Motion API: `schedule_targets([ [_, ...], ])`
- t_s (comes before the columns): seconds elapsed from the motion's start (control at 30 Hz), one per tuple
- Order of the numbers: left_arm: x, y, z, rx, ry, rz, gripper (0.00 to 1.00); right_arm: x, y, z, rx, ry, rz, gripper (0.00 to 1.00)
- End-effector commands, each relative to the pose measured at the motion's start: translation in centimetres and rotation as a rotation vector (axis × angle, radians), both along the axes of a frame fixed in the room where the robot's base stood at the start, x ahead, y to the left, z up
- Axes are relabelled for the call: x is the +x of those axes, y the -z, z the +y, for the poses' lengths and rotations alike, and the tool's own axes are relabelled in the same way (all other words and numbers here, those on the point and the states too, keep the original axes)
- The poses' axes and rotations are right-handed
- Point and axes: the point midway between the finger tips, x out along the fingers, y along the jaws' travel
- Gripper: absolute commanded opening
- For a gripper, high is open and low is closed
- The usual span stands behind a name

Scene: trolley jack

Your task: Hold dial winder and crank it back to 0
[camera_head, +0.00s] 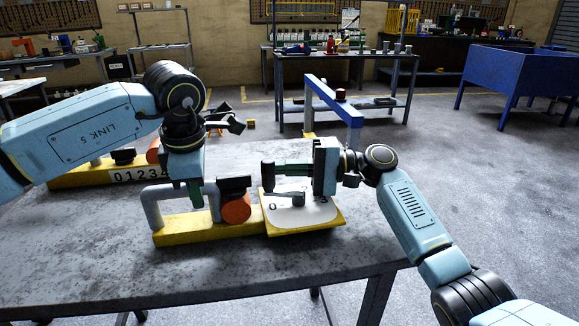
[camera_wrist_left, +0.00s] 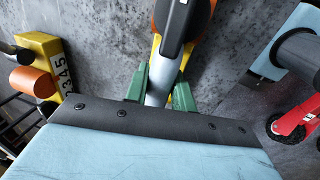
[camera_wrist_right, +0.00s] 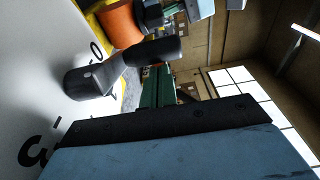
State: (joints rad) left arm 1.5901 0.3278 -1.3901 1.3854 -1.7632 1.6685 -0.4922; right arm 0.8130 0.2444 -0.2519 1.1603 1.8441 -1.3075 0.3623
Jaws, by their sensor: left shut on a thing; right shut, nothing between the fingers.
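The dial winder has a yellow base (camera_head: 185,231), a grey arched handle (camera_head: 152,207), an orange cylinder (camera_head: 236,209) and a white dial plate (camera_head: 308,215) with black numerals. My left gripper (camera_head: 193,200) is shut on the grey handle; its green fingers straddle it in the left wrist view (camera_wrist_left: 160,90). The crank (camera_wrist_right: 92,78) has a dark cylindrical grip (camera_wrist_right: 153,50) and lies over the dial near the 0. My right gripper (camera_head: 280,171) is shut and empty beside the crank grip, above the dial. I cannot tell whether they touch.
A similar yellow device (camera_head: 95,175) marked with numerals stands behind at the left of the grey table (camera_head: 130,270). A blue frame (camera_head: 335,98) stands beyond the table. A blue bin (camera_head: 515,85) is far right. The table's front is clear.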

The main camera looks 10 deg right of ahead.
Motion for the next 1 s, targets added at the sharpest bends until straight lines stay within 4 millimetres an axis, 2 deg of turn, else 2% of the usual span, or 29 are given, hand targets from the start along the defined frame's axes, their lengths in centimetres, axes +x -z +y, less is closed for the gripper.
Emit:
schedule_targets([
  [0.23,0.1,-0.07,-0.13,-0.005,-0.002,-0.005,0.0,-0.67,-0.22,0.87,0.006,-0.136,-0.004,0.0],
  [1.0,0.08,-0.08,-0.11,-0.005,-0.002,-0.004,0.0,-0.89,-0.03,0.95,0.001,-0.134,-0.001,0.0],
])
